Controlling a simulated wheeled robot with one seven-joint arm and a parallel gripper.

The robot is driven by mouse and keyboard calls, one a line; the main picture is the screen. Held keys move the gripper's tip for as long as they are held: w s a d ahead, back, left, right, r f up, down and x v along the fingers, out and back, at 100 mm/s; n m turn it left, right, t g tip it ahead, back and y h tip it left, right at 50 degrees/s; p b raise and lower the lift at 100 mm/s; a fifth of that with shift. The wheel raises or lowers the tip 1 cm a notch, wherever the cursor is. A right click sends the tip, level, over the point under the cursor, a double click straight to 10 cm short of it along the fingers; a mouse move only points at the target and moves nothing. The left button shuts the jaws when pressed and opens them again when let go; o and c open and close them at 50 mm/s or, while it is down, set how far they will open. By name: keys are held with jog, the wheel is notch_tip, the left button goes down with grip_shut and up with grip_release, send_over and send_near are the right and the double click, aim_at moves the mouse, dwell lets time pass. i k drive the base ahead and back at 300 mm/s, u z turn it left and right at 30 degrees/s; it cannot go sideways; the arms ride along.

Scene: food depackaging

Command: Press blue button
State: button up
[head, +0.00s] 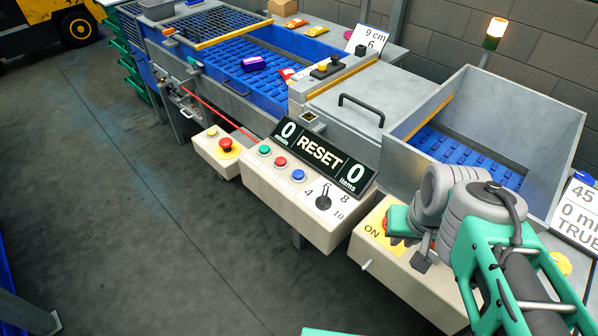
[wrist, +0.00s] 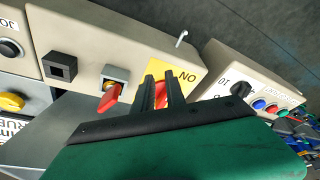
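The blue button (head: 298,175) sits on the front of the cream control box (head: 262,190), in a row with a red button (head: 280,161) and a green button (head: 264,150). In the wrist view the blue button (wrist: 258,104) is at the right, well clear of my fingers. My gripper (wrist: 160,80) has its two black fingers apart, with the red switch handle on the yellow ON plate (wrist: 184,74) visible between them. I cannot tell whether they touch the handle. In the head view my gripper is at the ON box, right of the blue button, with its fingertips hidden.
A black selector knob (head: 323,202) is just right of the blue button, below the RESET display (head: 319,153). A red emergency button (head: 226,144) sits on a smaller box to the left. A metal chute (head: 478,105) stands behind my arm. The floor in front is clear.

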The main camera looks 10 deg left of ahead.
aim_at(298, 174)
jog(key=u, duration=2.65)
jog(key=i, duration=1.95)
jog(key=z, duration=2.7)
